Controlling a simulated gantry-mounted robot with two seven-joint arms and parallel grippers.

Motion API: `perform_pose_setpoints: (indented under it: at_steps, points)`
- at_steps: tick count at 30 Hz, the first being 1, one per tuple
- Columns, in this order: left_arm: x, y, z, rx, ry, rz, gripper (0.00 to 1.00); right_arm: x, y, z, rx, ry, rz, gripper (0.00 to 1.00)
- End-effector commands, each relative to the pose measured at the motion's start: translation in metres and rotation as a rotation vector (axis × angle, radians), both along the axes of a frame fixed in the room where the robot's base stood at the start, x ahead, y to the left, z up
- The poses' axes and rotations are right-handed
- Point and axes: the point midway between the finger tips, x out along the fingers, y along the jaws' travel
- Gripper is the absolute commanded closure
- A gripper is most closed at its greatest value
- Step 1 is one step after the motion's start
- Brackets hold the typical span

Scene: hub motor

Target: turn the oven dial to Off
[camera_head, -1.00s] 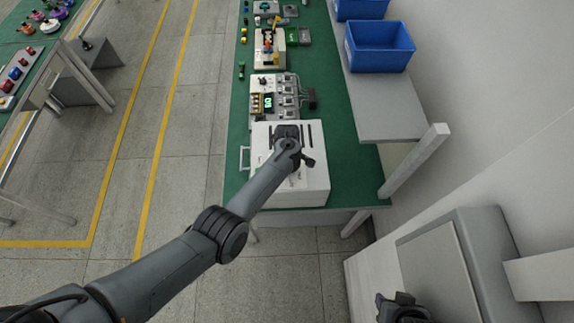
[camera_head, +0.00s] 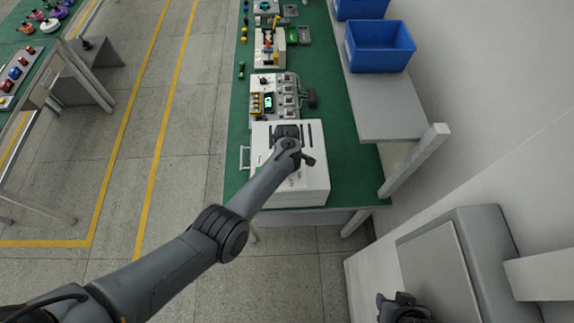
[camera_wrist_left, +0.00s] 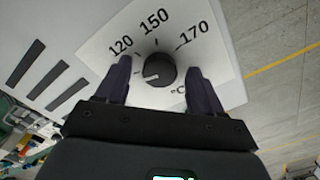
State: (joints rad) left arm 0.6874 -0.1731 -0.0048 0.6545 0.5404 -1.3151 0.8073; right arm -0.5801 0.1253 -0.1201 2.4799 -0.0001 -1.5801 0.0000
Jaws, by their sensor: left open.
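The oven is a white box (camera_head: 310,185) at the near end of the green bench. My left arm reaches over its top, and that gripper is mostly hidden by the wrist in the head view. In the left wrist view the dark round dial (camera_wrist_left: 159,70) sits on a white label (camera_wrist_left: 222,78) reading 120, 150, 170 and °C. A pale mark on the dial points to the lower left; no Off marking is visible. My left gripper (camera_wrist_left: 159,63) is open, one finger on each side of the dial; contact cannot be told. My right gripper (camera_head: 402,308) is at the bottom edge, its fingers unclear.
A device with switches and a small display (camera_head: 275,100) stands just behind the oven. Blue bins (camera_head: 380,58) sit on a grey shelf (camera_head: 385,115) to the right. Dark slots (camera_wrist_left: 40,70) mark the oven's surface beside the label.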

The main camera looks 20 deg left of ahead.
Motion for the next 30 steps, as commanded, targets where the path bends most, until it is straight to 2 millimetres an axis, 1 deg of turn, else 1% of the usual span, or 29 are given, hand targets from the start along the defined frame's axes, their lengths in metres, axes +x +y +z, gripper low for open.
perform_pose_setpoints:
  at_steps: [4,7,18,21,25,30]
  points:
    - [0.0,0.0,0.006,0.001,0.0,0.001,0.33,0.0,0.001,0.002,0.003,0.0,-0.002,0.57]
    - [0.001,0.0,0.016,0.002,-0.002,0.0,0.33,0.0,0.001,0.006,0.005,0.0,-0.004,0.57]
    - [0.001,0.001,0.077,0.002,-0.003,-0.001,0.33,0.0,0.002,0.017,0.009,0.0,-0.005,0.57]
    - [0.001,0.001,0.09,0.002,-0.002,0.0,0.33,0.0,0.002,0.018,0.009,0.0,-0.005,0.57]
    - [0.0,0.001,0.102,0.002,-0.002,0.001,0.33,0.0,0.002,0.019,0.008,0.0,-0.005,0.57]
    - [0.0,0.0,0.108,0.0,0.0,0.0,0.33,0.0,0.001,0.019,0.004,0.001,-0.003,0.57]
